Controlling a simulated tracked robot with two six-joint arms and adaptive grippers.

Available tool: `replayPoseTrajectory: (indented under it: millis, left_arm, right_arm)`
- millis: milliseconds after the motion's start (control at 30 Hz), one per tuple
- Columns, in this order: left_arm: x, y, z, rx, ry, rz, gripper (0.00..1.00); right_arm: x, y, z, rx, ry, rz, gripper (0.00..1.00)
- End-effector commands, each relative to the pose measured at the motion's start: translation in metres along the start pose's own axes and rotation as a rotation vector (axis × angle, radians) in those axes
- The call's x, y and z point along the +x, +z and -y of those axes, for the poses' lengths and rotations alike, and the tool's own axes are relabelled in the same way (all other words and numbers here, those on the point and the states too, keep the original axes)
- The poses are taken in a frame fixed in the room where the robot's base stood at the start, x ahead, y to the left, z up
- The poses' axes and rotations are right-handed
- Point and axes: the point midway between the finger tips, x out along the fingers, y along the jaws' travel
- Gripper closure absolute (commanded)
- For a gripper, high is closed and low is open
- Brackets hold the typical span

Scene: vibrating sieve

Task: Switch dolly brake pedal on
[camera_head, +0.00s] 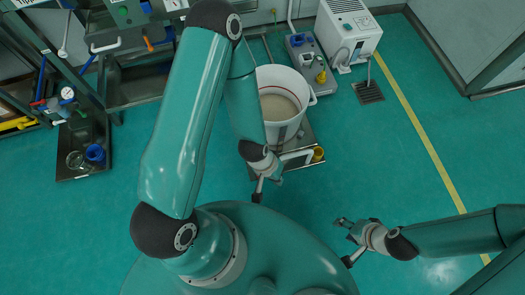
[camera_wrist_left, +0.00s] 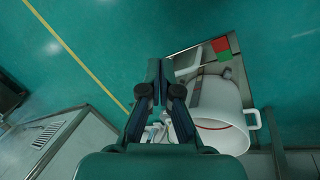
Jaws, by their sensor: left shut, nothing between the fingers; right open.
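A dolly (camera_head: 312,172) stands on the floor with a white bucket (camera_head: 272,79) on it; the bucket also shows in the left wrist view (camera_wrist_left: 212,105). In the left wrist view, a red and green patch (camera_wrist_left: 224,50), which looks like the brake pedal, sits at the dolly's end. I cannot make it out in the head view. My left gripper (camera_head: 258,194) is shut and empty, just in front of the dolly; in the left wrist view its closed fingers (camera_wrist_left: 153,72) are left of the patch and apart from it. My right gripper (camera_head: 343,238) is open and empty, lower right of the dolly.
A yellow round part (camera_head: 318,154) is at the dolly's right corner. A grey-blue unit (camera_head: 304,58) and a white machine (camera_head: 348,32) stand behind. The floor right of the dolly is clear.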

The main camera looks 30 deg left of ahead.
Motion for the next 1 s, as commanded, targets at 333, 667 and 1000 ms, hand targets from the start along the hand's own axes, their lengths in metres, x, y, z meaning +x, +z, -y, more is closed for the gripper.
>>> replayPoseTrajectory:
  millis: [333,667,1000]
  left_arm:
    - [0.153,-0.057,0.069,-0.229,-0.165,-0.259,1.0]
    - [0.248,-0.092,0.138,-0.42,-0.373,-0.5,1.0]
    - [0.269,-0.1,0.164,-0.493,-0.475,-0.594,1.0]
  right_arm:
    - [0.141,0.0,-0.051,0.0,0.0,0.001,0.47]
    - [0.247,-0.001,-0.089,0.0,0.0,0.001,0.47]
    - [0.279,-0.001,-0.101,0.0,0.0,0.0,0.47]
